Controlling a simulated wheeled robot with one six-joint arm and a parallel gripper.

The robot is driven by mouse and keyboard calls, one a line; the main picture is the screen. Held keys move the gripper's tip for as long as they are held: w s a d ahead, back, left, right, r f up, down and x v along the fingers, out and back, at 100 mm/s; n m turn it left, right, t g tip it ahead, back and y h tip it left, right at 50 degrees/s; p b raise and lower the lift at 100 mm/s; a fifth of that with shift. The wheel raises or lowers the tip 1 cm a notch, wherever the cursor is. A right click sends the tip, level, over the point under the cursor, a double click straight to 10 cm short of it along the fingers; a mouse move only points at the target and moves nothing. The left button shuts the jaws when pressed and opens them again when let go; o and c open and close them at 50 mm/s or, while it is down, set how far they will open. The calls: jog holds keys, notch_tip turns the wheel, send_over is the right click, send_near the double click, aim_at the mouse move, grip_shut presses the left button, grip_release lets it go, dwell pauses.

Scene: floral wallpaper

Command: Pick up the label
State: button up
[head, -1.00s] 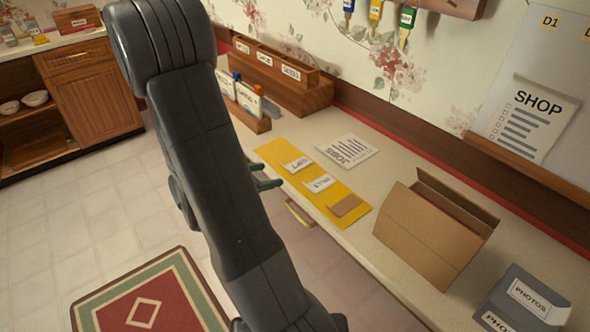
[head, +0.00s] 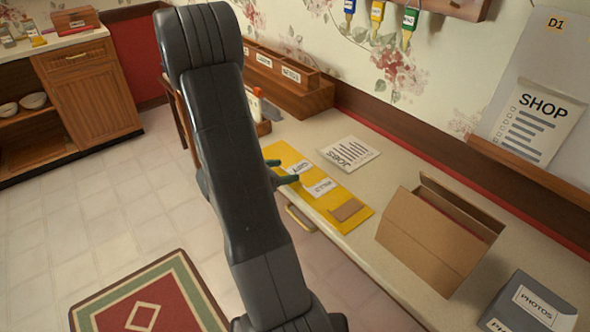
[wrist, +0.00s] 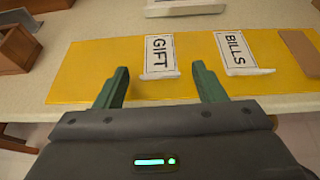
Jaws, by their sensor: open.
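A white label reading GIFT (head: 299,170) lies on a yellow mat (head: 335,224) on the counter. A second white label reading BILLS (head: 321,188) lies beside it, and a plain brown piece (head: 346,210) lies at the mat's right end. In the wrist view, the GIFT label (wrist: 159,52) is just ahead of my fingertips, roughly centred between them, and the BILLS label (wrist: 237,50) is to its right. My gripper (wrist: 160,76) is open and empty at the near edge of the yellow mat (wrist: 90,75). In the head view, my gripper (head: 281,171) shows partly behind my arm.
A JOBS paper (head: 349,153) lies behind the mat. An open cardboard box (head: 425,245) and a grey PHOTOS box (head: 530,305) stand to the right. A wooden organizer (head: 305,97) stands at the back left.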

jog(key=shift+c, duration=0.4)
jog(key=c, duration=1)
jog(key=shift+o, duration=0.2)
jog(key=shift+r, duration=0.1)
